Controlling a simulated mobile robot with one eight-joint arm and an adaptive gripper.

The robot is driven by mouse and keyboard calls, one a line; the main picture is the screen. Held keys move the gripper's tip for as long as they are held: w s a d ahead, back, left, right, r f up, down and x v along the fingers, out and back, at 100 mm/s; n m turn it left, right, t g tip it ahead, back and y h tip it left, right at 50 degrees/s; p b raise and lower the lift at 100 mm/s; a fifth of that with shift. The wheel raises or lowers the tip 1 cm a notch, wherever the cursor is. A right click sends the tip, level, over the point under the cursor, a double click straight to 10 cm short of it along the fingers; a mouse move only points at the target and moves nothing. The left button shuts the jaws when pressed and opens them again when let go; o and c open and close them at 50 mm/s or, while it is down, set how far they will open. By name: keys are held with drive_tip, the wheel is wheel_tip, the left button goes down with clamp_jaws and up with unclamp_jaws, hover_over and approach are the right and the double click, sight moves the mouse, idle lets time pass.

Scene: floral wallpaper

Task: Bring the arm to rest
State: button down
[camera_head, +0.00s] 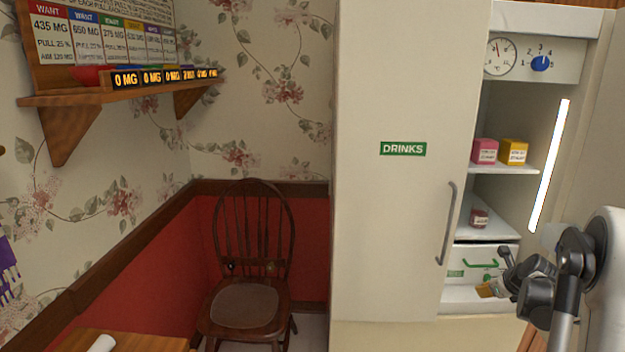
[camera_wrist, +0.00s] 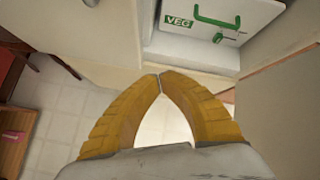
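My gripper (camera_head: 490,289) is at the lower right, in front of the bottom of an open fridge compartment, with my arm reaching in from the right edge. In the wrist view, its two yellow fingers (camera_wrist: 160,75) curve inward and meet at the tips. Nothing shows between them; pale floor shows through the gap. A white drawer with a green handle and a VEG label (camera_wrist: 179,21) lies just beyond the fingertips. The same drawer shows in the head view (camera_head: 456,264), partly hidden by my arm.
A tall white door marked DRINKS (camera_head: 390,220) stands left of the open compartment. A wooden chair (camera_head: 248,270) stands in the corner, a wooden tabletop (camera_head: 140,343) at lower left.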

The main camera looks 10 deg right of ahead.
drive_tip(key=s+a+r+n, duration=0.3)
drive_tip(key=a+r+n, duration=0.25)
drive_tip(key=a, duration=0.45)
drive_tip(key=s+a+r+n+g+y, duration=0.1)
drive_tip(key=s+a+r+n, duration=0.1)
drive_tip(key=a+r+n, duration=0.55)
drive_tip(key=s+a+r+n, duration=0.2)
drive_tip(key=s+a+n, duration=0.15)
drive_tip(key=a, duration=0.75)
drive_tip(key=s+a+f+n, duration=0.1)
drive_tip(key=s+a+n, duration=1.4)
drive_tip(key=s+n, duration=0.2)
drive_tip(key=shift+s+a+f, duration=0.15)
drive_tip(key=shift+s+a, duration=0.05)
drive_tip(key=shift+s, duration=0.7)
drive_tip(key=shift+d+n, duration=0.1)
drive_tip(key=shift+n, duration=0.15)
